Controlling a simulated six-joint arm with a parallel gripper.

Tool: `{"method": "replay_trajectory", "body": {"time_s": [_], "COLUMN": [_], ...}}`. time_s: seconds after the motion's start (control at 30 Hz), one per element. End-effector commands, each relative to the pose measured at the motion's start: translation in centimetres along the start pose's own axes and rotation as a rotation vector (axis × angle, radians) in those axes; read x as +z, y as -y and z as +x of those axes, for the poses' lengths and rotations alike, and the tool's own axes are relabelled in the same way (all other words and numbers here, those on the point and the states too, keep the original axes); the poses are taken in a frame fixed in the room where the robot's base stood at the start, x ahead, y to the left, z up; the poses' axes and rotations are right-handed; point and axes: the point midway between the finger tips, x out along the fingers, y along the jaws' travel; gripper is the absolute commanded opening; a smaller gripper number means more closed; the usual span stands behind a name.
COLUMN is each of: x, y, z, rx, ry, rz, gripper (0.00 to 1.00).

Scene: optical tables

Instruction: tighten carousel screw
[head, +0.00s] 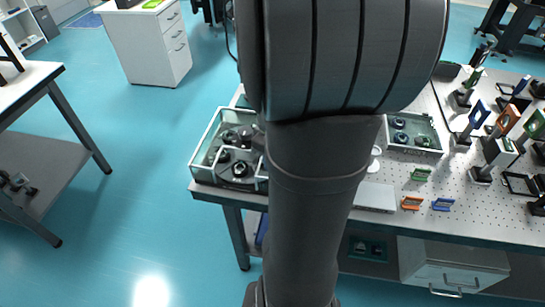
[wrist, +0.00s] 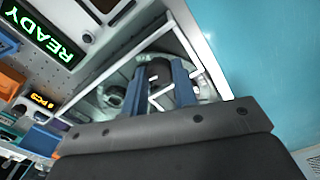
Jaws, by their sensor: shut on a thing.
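In the wrist view, the two blue fingers of my gripper (wrist: 162,85) point down into a white-edged glass case. They are shut on a dark rounded piece (wrist: 159,68) between them; I cannot tell for sure that it is the carousel screw. In the head view the glass case (head: 196,165) stands at the left end of the optical table, with several dark round parts (head: 240,169) inside. My own arm hides my gripper there. In the wrist view a round grey part (wrist: 113,97) lies left of the fingers inside the case.
The wrist view shows a green READY display (wrist: 40,35) and a small orange display (wrist: 42,101) beside the case. A tray (head: 415,133) with dark parts and a flat light box (head: 375,197) are to the right. Several optic mounts (head: 478,115) fill the far right. Open floor lies left.

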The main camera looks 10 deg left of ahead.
Motion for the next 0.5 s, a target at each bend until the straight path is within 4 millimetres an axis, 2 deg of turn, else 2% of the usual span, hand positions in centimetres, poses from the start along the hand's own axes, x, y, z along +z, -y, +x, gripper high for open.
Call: {"method": "replay_trajectory", "body": {"time_s": [0.17,0.2,0.3,0.5], "x": [-0.08,-0.08,-0.06,-0.03], "y": [-0.08,-0.09,-0.07,-0.03], "z": [-0.11,-0.11,-0.09,-0.04], "rx": [0.003,0.003,0.002,0.001], "ry": [-0.003,-0.003,-0.002,-0.001], "rz": [0.001,0.001,0.002,0.002], "gripper": [0.03,0.32,0.48,0.48]}}
